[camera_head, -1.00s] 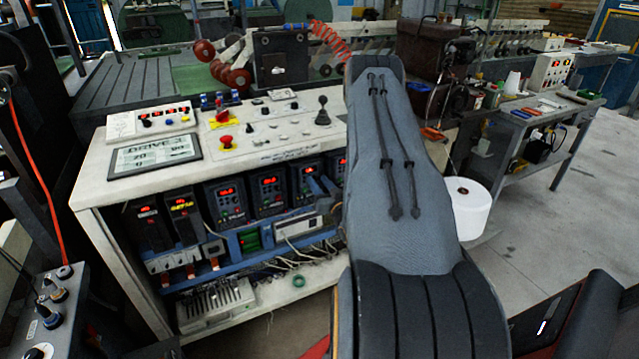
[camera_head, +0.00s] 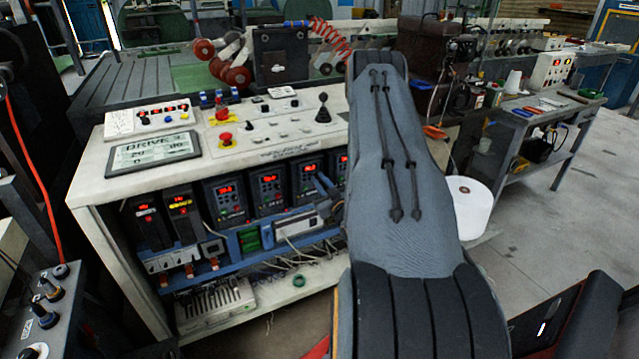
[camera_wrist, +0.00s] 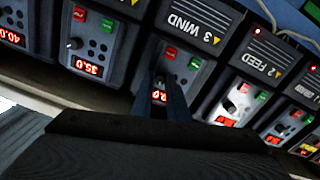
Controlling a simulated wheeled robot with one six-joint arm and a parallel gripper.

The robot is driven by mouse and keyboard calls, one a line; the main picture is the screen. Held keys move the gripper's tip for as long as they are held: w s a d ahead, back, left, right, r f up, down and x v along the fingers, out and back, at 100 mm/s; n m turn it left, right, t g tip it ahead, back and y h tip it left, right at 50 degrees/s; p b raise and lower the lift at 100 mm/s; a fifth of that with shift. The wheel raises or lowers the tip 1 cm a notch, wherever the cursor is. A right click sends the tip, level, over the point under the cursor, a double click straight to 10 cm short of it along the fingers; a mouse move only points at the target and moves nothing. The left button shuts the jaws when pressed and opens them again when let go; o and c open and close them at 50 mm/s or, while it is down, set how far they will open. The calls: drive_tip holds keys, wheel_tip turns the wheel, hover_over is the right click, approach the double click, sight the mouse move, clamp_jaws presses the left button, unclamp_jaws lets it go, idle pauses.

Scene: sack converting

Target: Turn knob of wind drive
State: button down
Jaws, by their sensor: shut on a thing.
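The wind drive (camera_wrist: 199,20), a dark box labelled "3 WIND", shows upside down at the top centre of the wrist view. Below its label are green and red buttons and a red display (camera_wrist: 159,96), partly hidden by my fingers. My gripper (camera_wrist: 166,82) reaches up to this drive's front panel and is shut on its small knob. The knob is mostly hidden between the dark fingers, so its pointer cannot be read.
The feed drive (camera_wrist: 262,71) stands close to the right, and another drive (camera_wrist: 93,45) close to the left. The white console (camera_head: 262,150) with buttons, a joystick and a screen (camera_head: 153,152) sits above the drives. A white roll (camera_head: 468,205) stands right of my arm.

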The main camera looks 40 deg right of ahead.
drive_tip(key=c, duration=1.7)
unclamp_jaws()
drive_tip(key=shift+s, duration=0.1)
drive_tip(key=b+v, duration=0.1)
drive_tip(key=v, duration=0.6)
drive_tip(key=shift+s+a+b, duration=0.1)
drive_tip(key=shift+s+b, duration=0.2)
drive_tip(key=shift+s, duration=0.05)
drive_tip(key=shift+w, duration=0.1)
